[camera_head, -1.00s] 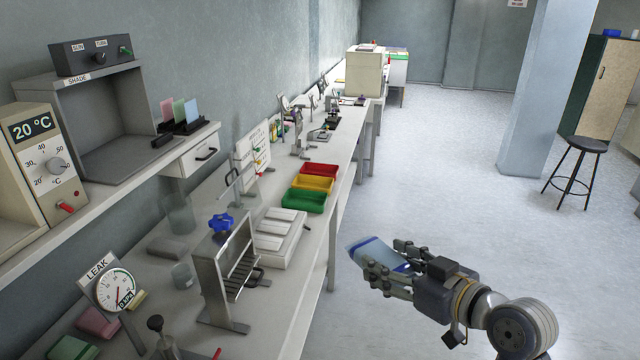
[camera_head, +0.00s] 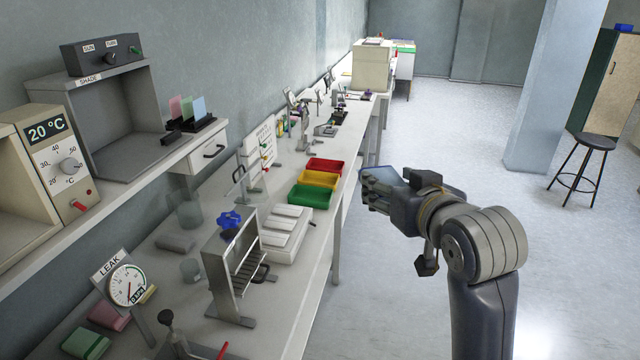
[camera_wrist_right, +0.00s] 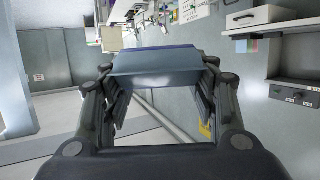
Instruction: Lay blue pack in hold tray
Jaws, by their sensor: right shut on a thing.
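My right gripper (camera_head: 378,189) is shut on the blue pack (camera_wrist_right: 155,66) and holds it in the air beside the bench's front edge. In the right wrist view the pack spans the gap between the fingers, with a darker blue edge at its far side. In the head view only a small part of it shows, and the fingers hide the rest. Three open trays stand in a row on the bench to the left of the gripper: red (camera_head: 325,165), yellow (camera_head: 318,179) and green (camera_head: 309,197). No label shows which is the hold tray. My left gripper is out of view.
A white ribbed block (camera_head: 286,232) and a metal stand with a blue knob (camera_head: 231,262) are nearer on the bench. A leak gauge (camera_head: 127,284) stands at lower left. Small fixtures line the bench beyond the trays. Open floor lies to the right.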

